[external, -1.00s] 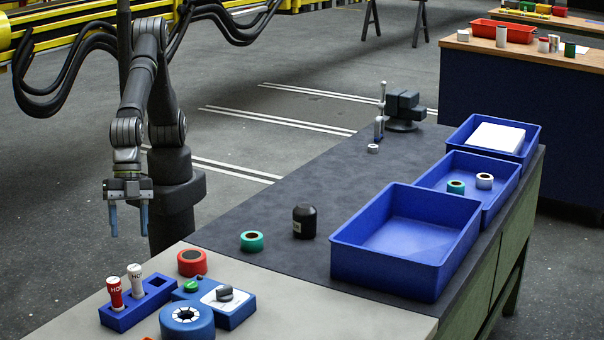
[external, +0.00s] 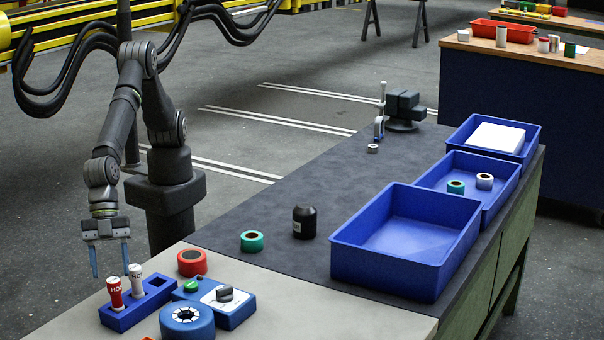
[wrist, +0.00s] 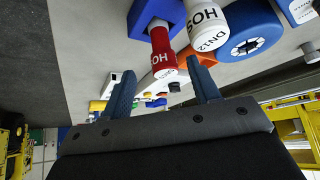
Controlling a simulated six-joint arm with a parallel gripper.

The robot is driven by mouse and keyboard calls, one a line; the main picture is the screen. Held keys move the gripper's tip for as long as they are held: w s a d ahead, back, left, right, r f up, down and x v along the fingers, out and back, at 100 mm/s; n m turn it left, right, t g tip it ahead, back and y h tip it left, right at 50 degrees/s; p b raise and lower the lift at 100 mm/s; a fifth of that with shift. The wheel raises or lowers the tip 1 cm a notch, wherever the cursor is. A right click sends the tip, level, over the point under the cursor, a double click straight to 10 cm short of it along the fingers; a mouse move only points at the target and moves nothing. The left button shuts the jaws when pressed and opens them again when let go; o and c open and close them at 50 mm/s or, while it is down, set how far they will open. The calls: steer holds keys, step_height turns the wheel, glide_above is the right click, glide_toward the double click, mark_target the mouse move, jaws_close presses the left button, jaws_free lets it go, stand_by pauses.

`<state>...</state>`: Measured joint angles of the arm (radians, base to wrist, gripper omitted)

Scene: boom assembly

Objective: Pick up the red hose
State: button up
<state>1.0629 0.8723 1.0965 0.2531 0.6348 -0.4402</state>
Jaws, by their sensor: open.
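The red hose (external: 115,292) is a short red cylinder with a white top and white lettering. It stands upright in the left slot of a blue holder (external: 120,319) on the light part of the bench. My gripper (external: 110,274) is open and empty, with its blue fingers pointing down just above and behind the hose tops. In the wrist view the red hose (wrist: 162,52) appears beyond and between the open fingers (wrist: 163,84), apart from them.
A white hose (external: 135,281) stands right beside the red one in the same holder. A red tape roll (external: 192,263), a blue device (external: 228,306) and a blue ring-shaped part (external: 187,323) lie close by. The dark bench behind has free room.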

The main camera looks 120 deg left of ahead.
mark_target(115, 290)
steer(key=shift+x, duration=3)
steer(key=shift+w+a+r, duration=0.1)
steer(key=shift+w+a, duration=0.05)
jaws_close()
